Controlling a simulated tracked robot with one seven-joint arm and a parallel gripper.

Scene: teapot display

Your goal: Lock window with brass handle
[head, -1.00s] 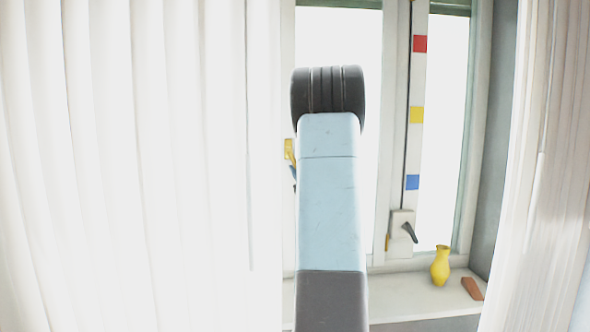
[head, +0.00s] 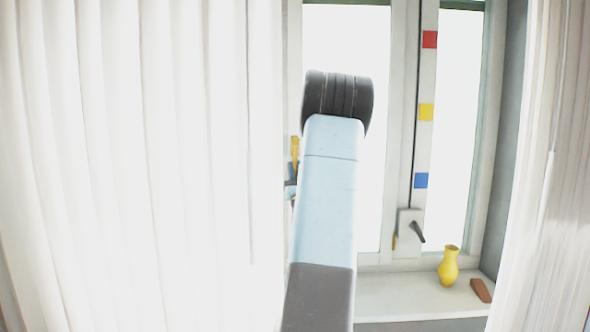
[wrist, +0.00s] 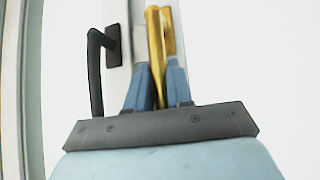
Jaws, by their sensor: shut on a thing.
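The brass handle (wrist: 154,45) stands upright in the wrist view, against a pale window frame strip (wrist: 139,12). My gripper (wrist: 155,80) has its blue fingers on both sides of the handle's lower part and is shut on it. In the head view a small part of the brass handle (head: 295,148) shows left of my arm, with a bit of my blue gripper (head: 290,186) just below it. My arm hides most of the handle's mount and the window frame behind it.
A black handle (wrist: 95,75) on a dark plate is left of my gripper in the wrist view. On the right window frame are a dark-levered latch (head: 417,233) and coloured squares. A yellow vase (head: 448,266) and brown piece (head: 481,290) stand on the sill (head: 400,298). White curtains (head: 140,160) flank the window.

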